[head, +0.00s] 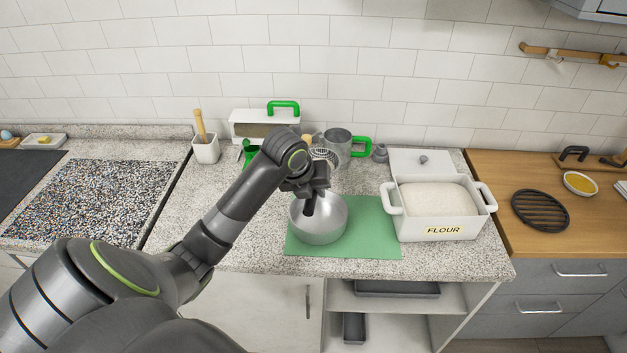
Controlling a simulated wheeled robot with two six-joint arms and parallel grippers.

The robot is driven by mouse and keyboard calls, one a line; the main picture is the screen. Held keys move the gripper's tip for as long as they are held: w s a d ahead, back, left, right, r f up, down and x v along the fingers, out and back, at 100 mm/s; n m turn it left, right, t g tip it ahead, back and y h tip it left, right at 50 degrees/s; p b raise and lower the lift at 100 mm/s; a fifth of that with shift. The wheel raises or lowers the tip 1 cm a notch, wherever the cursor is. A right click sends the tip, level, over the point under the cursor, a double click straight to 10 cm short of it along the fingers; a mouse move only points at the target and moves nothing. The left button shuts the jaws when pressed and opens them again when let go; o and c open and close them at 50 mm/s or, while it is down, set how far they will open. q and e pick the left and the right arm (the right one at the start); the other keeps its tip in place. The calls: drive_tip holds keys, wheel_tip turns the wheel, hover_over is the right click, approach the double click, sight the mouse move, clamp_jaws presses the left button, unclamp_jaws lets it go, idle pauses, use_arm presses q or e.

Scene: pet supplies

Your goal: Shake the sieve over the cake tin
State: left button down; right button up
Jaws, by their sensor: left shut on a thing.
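A round silver cake tin (330,222) stands on a green mat (375,236) at the middle of the counter in the head view. My left gripper (309,206) reaches down over the tin, with its dark fingers at the tin's upper part. It appears shut on the tin's rim, though the exact contact is hard to make out. A metal cup with a green handle (361,146), which may be the sieve, stands behind the tin near the wall. A round slotted metal piece (325,157) sits in front of this cup, partly hidden by my left arm. My right gripper is not in view.
A white box labelled FLOUR (443,231), filled with white powder, stands right of the mat. A white pot with a wooden handle (206,151), a green object (249,152) and a white box with a green handle (284,106) stand behind. A black trivet (540,210) lies far right.

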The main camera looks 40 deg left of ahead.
use_arm(q)
drive_tip(key=shift+s+d+f, duration=0.1)
drive_tip(key=shift+d+f, duration=0.05)
drive_tip(key=shift+f, duration=1.8)
idle(0.6)
